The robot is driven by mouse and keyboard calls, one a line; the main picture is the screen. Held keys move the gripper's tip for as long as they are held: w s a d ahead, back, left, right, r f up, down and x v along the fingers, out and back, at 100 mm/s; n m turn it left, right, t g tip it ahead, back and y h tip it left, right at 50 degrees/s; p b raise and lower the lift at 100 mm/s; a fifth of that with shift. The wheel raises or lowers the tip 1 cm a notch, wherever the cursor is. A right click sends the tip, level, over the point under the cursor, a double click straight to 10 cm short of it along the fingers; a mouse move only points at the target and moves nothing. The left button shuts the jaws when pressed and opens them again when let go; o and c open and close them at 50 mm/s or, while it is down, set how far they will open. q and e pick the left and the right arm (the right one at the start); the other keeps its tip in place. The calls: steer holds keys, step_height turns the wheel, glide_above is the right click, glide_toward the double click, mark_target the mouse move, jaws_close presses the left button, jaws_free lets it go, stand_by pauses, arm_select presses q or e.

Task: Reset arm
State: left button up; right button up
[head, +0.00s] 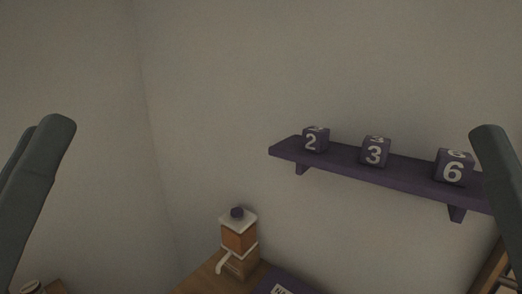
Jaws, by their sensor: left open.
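Neither side holds a visible object.
A purple wall shelf (345,170) bears blocks numbered 2 (316,139), 3 (375,152) and 6 (455,167). Below, an orange-and-white grinder-like device (239,240) with a dark knob stands on a wooden counter (200,283). A purple item (285,282) lies beside it. The upper middle is clear.

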arm_select(q)
step_height(320, 180, up, 32)
steer(key=a+m+y+p, duration=0.2)
steer(key=y+p, duration=0.2)
steer(key=p, duration=2.8)
steer(key=shift+s+a+t, duration=0.25)
steer(key=shift+a+t, duration=0.05)
steer(key=shift+t, duration=0.1)
